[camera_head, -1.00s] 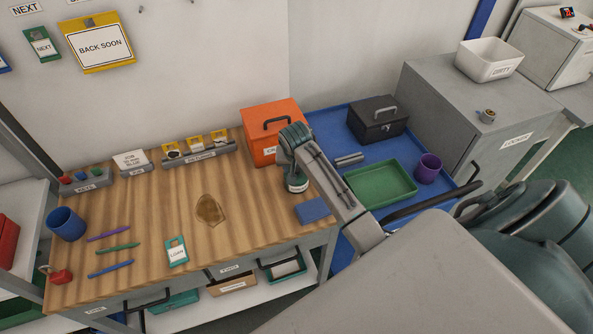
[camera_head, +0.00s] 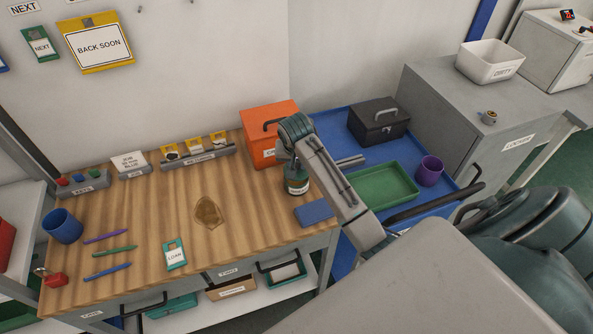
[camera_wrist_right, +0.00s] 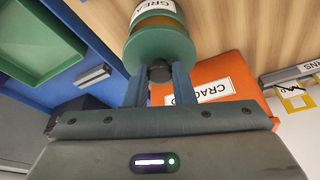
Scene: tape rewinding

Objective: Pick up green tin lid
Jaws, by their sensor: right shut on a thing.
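The grease tin (camera_head: 298,187), with a white label, stands on the right of the wooden bench top. Its green lid (camera_wrist_right: 160,53) is a round disc with a dark knob (camera_wrist_right: 159,71), seen close in the right wrist view. My right gripper (camera_wrist_right: 159,82) is shut on that knob, its two blue fingers on either side of it. A tan band shows between the lid and the labelled part of the tin (camera_wrist_right: 158,4); I cannot tell how far apart they are. In the head view my right gripper (camera_head: 292,155) is directly above the tin and hides much of the lid. My left gripper is out of view.
An orange box (camera_head: 262,150) stands close behind the tin. A blue block (camera_head: 314,212) lies in front. A green tray (camera_head: 382,187), purple cup (camera_head: 430,170) and black box (camera_head: 380,120) sit on the blue surface to the right. The bench middle is mostly clear around a brown stain (camera_head: 208,212).

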